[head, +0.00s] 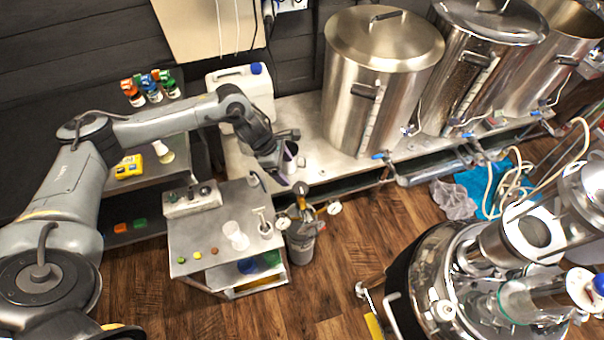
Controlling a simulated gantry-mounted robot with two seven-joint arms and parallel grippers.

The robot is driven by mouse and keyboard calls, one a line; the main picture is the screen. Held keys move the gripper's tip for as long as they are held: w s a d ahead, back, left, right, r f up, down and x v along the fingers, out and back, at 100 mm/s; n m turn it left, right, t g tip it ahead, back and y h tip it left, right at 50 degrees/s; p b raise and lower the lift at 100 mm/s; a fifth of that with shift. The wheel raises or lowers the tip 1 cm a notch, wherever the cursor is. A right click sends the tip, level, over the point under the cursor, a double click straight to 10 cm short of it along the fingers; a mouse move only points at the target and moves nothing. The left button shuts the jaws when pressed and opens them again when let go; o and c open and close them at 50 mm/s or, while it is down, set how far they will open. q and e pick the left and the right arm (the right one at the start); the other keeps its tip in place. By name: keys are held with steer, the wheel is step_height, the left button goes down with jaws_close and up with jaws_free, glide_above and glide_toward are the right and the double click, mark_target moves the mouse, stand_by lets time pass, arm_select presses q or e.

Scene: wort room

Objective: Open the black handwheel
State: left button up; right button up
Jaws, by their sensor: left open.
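My left gripper (290,159) is open, its jaws spread and pointing right and down. It hangs near the front edge of the steel bench, above and to the left of a gas cylinder (299,246). The cylinder stands on the floor, with a brass valve and round white gauges (334,208) at its top. A small dark part (302,188) above the valve may be the black handwheel, but it is too small to tell for sure. A metal cup (290,157) shows between or behind the jaws. My right gripper is not in view.
A small steel cart (205,243) with beakers stands left of the cylinder. Large steel kettles (378,95) and a white canister (238,85) stand on the bench (318,163). Steel vessels (480,285) fill the lower right. Wood floor is clear between cylinder and vessels.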

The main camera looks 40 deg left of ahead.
mark_target(299, 187)
arm_select(q)
steer(key=p+x, duration=0.1)
steer(key=x, duration=0.7)
steer(key=shift+s+d+f, duration=0.1)
steer(key=shift+d+f, duration=0.15)
steer(key=shift+f, duration=0.05)
steer(key=shift+x, duration=0.85)
steer(key=shift+c, duration=0.5)
steer(key=c, duration=1)
steer(key=shift+o, duration=0.2)
